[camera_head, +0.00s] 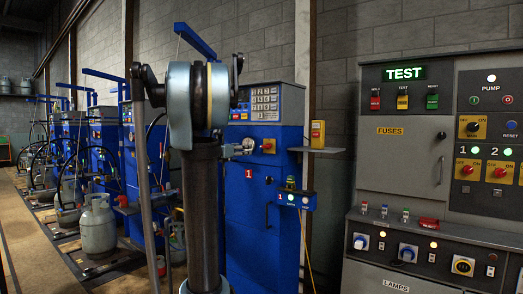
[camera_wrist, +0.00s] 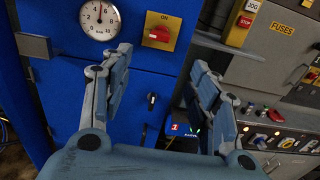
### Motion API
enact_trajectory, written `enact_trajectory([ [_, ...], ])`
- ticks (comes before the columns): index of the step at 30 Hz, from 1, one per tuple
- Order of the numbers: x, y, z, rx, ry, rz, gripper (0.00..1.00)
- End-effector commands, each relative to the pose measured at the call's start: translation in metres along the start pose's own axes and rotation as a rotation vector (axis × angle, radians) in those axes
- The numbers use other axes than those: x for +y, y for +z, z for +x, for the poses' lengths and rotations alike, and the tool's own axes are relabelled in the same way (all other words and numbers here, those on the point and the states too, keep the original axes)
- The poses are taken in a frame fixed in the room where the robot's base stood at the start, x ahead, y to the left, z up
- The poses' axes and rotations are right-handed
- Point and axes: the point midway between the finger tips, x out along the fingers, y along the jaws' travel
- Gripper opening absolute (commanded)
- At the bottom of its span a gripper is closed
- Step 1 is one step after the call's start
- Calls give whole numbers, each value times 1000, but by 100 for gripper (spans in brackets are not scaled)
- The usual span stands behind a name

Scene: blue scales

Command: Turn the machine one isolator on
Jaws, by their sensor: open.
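The blue machine (camera_head: 262,190) marked 1 stands at the centre in the head view. On its front is a red rotary knob on a yellow plate (camera_head: 268,146), which also shows at the top of the wrist view (camera_wrist: 160,32). The control panel (camera_head: 400,150) at right has a second red knob on a yellow OFF/ON plate (camera_head: 467,169) under a lit 1. In the wrist view, my gripper (camera_wrist: 162,62) is open and empty, its two fingers apart below and around the machine's knob in the picture. Its depth from the knob is unclear. My arm hides part of the machine in the head view.
A round pressure gauge (camera_wrist: 99,20) sits left of the knob, with a small black handle (camera_wrist: 151,100) below. A yellow box with a red stop button (camera_head: 318,133) is on a shelf between machine and panel. Gas cylinders (camera_head: 98,226) stand at left.

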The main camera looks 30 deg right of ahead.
Motion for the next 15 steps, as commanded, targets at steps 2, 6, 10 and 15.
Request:
enact_trajectory([
  [2,2,2,5,-7,0,-15,55],
  [6,1,2,20,-8,0,-16,55],
  [10,1,2,41,-7,-1,-15,55],
  [15,1,2,71,-7,-1,-14,55],
])
